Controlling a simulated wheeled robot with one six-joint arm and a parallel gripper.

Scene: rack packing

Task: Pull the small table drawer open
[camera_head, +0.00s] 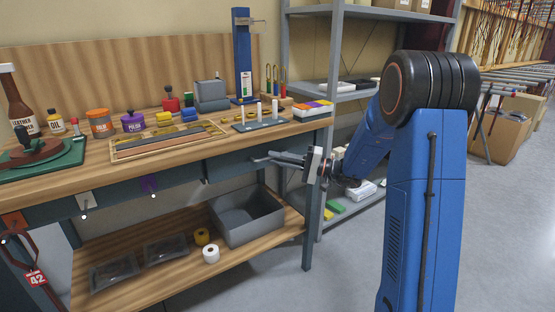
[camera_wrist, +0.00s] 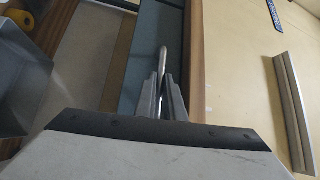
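The small drawer (camera_head: 230,167) is a dark grey-blue front under the right part of the wooden tabletop, and it looks closed. Its thin metal handle (camera_head: 259,159) sticks out at the front; in the wrist view the handle (camera_wrist: 164,58) is a bright bar running up from between the fingers. My gripper (camera_head: 277,159) is at the handle, just in front of the table's right end. In the wrist view my gripper's fingers (camera_wrist: 162,82) are close together on both sides of the bar. The fingers hide part of the handle.
The tabletop (camera_head: 90,165) holds bottles, jars, a wooden tray and a blue stand. A grey bin (camera_head: 247,217) and tape rolls (camera_head: 206,244) stand on the lower shelf. A metal shelf rack (camera_head: 331,130) is close to the right of the gripper. The floor in front is clear.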

